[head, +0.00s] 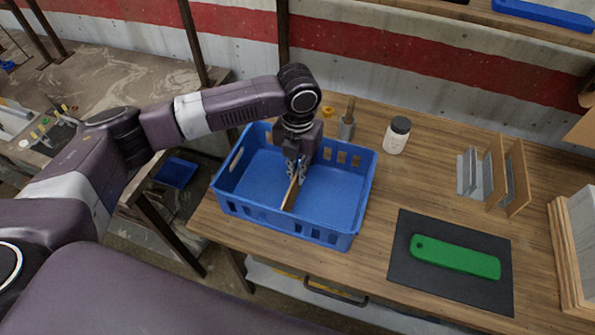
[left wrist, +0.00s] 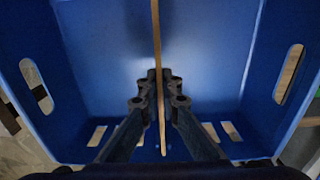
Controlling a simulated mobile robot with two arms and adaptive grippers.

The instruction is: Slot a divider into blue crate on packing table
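The blue crate (head: 340,238) stands on the wooden packing table (head: 375,212). My left gripper (head: 297,172) reaches down into it from above. Its fingers are closed on the thin wooden divider (head: 290,196), which stands on edge inside the crate near its middle. In the left wrist view the divider (left wrist: 156,35) runs edge-on between the fingertips (left wrist: 159,82), with a finger against each face. The crate floor (left wrist: 105,45) shows on both sides. Whether the divider's lower edge sits fully down in a slot cannot be told. My right gripper is not in view.
A rack with upright panels (head: 494,174) stands farther right. A green piece (head: 455,257) lies on a dark mat (head: 405,278) near the front.

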